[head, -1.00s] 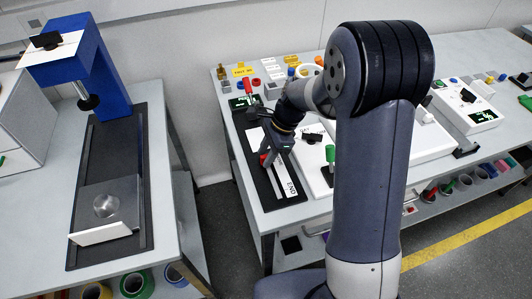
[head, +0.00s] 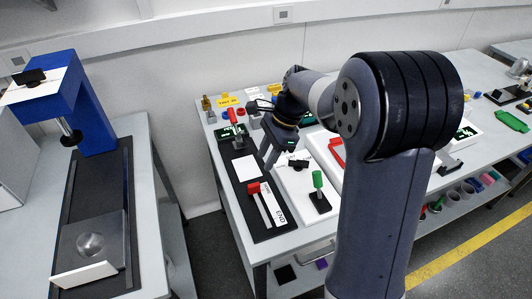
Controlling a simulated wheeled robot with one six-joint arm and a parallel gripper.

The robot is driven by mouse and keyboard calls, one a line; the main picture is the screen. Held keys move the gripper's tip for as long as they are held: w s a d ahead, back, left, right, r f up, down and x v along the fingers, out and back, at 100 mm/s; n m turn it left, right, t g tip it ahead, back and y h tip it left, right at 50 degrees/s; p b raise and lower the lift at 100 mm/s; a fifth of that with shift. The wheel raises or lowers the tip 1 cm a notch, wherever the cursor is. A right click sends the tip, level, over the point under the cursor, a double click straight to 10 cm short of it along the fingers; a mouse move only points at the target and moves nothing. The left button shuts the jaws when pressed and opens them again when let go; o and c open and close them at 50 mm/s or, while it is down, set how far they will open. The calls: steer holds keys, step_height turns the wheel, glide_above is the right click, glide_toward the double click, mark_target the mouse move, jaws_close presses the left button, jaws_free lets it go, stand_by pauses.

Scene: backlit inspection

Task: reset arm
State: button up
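My gripper (head: 272,152) hangs at the end of my arm over the left end of the right-hand bench, fingers pointing down. It is small and dark here, and I cannot make out the gap between its fingers. A red-topped handle (head: 254,187) stands on a long black board (head: 236,207), beside a white strip marked END (head: 277,212). In the picture the gripper is above and to the right of this handle, apart from it. My upper arm hides part of the bench.
A green-topped handle (head: 317,179) stands on a black base right of the board. Another red handle (head: 232,116) is at the board's far end. A blue press-like stand (head: 92,115) is on the left bench (head: 150,215). A floor gap separates the benches.

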mark_target(254, 184)
steer(key=shift+f, duration=0.1)
steer(key=x, duration=1)
steer(key=shift+s+a+f, duration=0.1)
steer(key=shift+s+f, duration=0.05)
steer(key=shift+f, duration=0.1)
steer(key=shift+s+f, duration=0.1)
steer(key=shift+f, duration=0.05)
steer(key=shift+s, duration=0.55)
steer(key=shift+w, duration=0.1)
steer(key=shift+d+r, duration=0.2)
steer(key=shift+d, duration=0.05)
